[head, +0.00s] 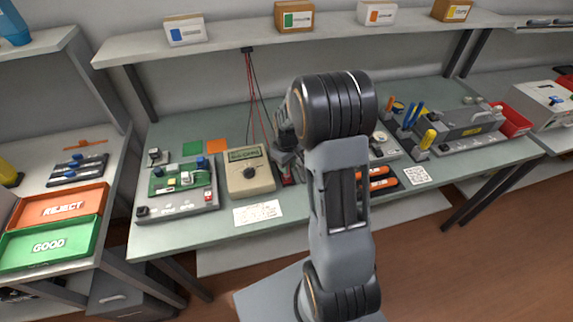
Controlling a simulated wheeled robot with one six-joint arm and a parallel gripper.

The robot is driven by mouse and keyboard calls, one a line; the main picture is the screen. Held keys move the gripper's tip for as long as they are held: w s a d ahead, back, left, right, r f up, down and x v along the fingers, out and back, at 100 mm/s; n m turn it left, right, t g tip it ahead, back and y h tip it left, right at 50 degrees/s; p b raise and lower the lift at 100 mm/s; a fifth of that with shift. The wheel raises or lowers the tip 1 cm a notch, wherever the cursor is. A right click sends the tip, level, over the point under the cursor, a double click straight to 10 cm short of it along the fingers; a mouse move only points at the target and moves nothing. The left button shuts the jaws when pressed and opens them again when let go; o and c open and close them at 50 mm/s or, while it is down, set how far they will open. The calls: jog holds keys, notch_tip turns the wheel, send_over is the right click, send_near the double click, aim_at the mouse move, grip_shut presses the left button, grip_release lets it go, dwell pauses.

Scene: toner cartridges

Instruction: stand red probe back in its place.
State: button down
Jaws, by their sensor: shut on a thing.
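My gripper (288,172) points down over the bench, just right of the multimeter. It is shut on the red probe (288,179), of which only a small red part shows between and below the fingers. My own arm stands in front and hides part of the gripper and the bench behind it. The beige multimeter (249,181) with a green display stands on the bench. Red and black leads (250,82) hang from a hook under the shelf and run down toward the meter and gripper. I cannot make out the probe's tip or its holder.
A grey test fixture (180,205) with a green board is left of the meter. A white printed card (257,213) lies in front. Orange-and-black cartridges (381,178) and a tool holder (408,136) are at right. Red REJECT (60,206) and green GOOD (48,244) trays sit far left.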

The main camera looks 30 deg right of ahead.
jog(key=shift+f, duration=0.3)
jog(key=c, duration=0.9)
grip_release()
notch_tip(320, 180, up, 14)
jog(key=b, duration=0.1)
